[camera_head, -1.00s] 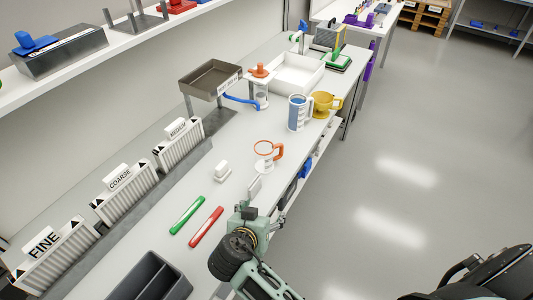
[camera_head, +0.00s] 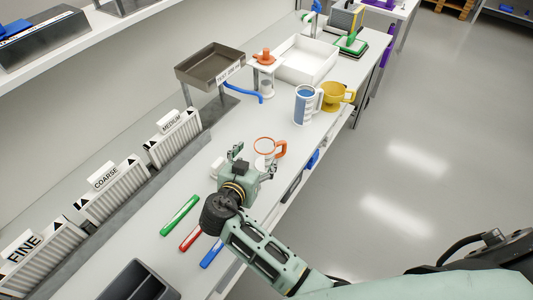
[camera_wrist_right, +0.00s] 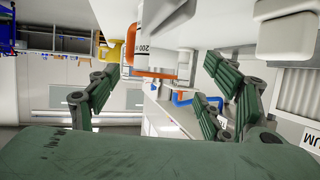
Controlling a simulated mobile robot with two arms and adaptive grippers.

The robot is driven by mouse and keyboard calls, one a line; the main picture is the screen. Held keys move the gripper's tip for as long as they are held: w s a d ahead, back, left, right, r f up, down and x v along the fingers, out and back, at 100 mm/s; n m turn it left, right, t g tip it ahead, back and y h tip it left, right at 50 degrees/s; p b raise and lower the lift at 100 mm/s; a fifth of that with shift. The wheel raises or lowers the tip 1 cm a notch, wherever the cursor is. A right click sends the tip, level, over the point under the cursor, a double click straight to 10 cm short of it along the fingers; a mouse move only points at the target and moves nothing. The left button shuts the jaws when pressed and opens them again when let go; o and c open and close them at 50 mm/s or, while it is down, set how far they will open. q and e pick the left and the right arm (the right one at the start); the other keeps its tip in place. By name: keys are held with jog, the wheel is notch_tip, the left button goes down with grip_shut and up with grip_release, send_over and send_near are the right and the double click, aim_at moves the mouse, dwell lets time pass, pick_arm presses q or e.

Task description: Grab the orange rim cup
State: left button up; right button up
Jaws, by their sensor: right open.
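The orange rim cup (camera_head: 267,146) is white with an orange rim and an orange handle on its right side. It stands upright on the bench in the head view. My right gripper (camera_head: 256,158) is open just in front of it, with fingers spread to either side of the near side. In the right wrist view the cup (camera_wrist_right: 157,45) appears inverted at the top, its orange handle at left, ahead of the open fingers (camera_wrist_right: 158,92). No contact shows. My left gripper is not in view.
A blue-and-white mug (camera_head: 303,105) and a yellow cup (camera_head: 337,97) stand beyond the cup. A green marker (camera_head: 179,215), a red marker (camera_head: 190,237) and a blue marker (camera_head: 211,254) lie nearer. A white tray (camera_head: 330,68) sits farther back. A small white block (camera_head: 217,166) is left of the gripper.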

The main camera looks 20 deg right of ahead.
aim_at(261, 155)
jog(key=shift+x, duration=1.15)
jog(key=x, duration=0.2)
jog(key=shift+d+f+b, duration=0.3)
jog(key=shift+d, duration=0.1)
jog(key=shift+w+d, duration=0.1)
jog(key=shift+w, duration=0.1)
jog(key=shift+s, duration=0.1)
jog(key=shift+c, duration=0.9)
jog(key=c, duration=0.8)
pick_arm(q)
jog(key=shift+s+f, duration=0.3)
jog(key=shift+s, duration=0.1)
pick_arm(e)
jog(key=c, duration=0.3)
jog(key=shift+r, duration=0.1)
